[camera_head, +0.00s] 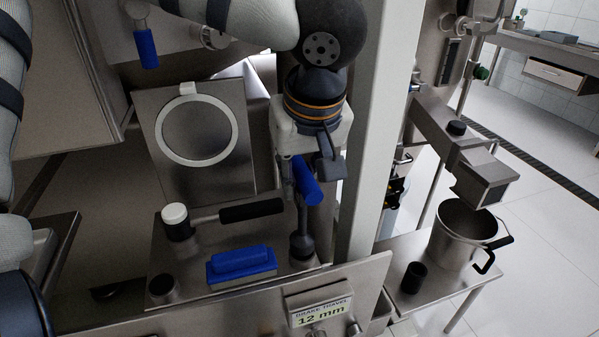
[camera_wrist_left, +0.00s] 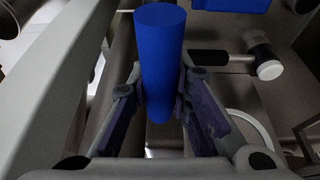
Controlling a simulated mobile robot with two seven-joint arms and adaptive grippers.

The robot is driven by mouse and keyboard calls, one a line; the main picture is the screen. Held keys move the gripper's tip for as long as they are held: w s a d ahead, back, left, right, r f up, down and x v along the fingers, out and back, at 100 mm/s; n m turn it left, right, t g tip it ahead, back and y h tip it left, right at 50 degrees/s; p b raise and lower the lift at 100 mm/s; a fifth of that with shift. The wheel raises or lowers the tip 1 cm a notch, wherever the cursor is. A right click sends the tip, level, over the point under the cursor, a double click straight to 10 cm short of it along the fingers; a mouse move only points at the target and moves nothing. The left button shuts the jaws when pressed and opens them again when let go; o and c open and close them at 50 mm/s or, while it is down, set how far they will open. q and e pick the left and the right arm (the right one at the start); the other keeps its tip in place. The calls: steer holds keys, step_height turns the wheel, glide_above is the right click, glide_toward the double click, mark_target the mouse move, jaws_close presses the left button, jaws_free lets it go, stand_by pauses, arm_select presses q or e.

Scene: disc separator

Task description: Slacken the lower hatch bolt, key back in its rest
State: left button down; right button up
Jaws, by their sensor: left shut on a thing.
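My left gripper (camera_head: 303,172) is shut on the blue handle of the key (camera_head: 308,184), above the right part of the steel shelf. In the left wrist view the blue handle (camera_wrist_left: 160,65) lies between the two fingers (camera_wrist_left: 160,105). In the head view a dark shaft runs down below the handle to a round dark piece (camera_head: 302,245) by the shelf's right edge. I cannot tell whether the key is seated in that piece or stands apart from it. The lower hatch bolt cannot be made out in either view. My right gripper is not in view.
A white-headed mallet (camera_head: 248,210) and a blue brush (camera_head: 241,263) lie on the shelf left of the key, with a dark cup (camera_head: 163,289) nearby. A plate with a white ring (camera_head: 163,148) stands behind. A grey post (camera_head: 367,130) rises close on the right.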

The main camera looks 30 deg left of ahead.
arm_select(q)
steer(key=shift+f, duration=1)
steer(key=shift+f, duration=0.6)
steer(key=c, duration=1.4)
jaws_free()
steer(key=v, duration=1.5)
steer(key=shift+w+a+r, duration=0.3)
steer(key=shift+a, duration=0.05)
steer(key=shift+r, duration=0.3)
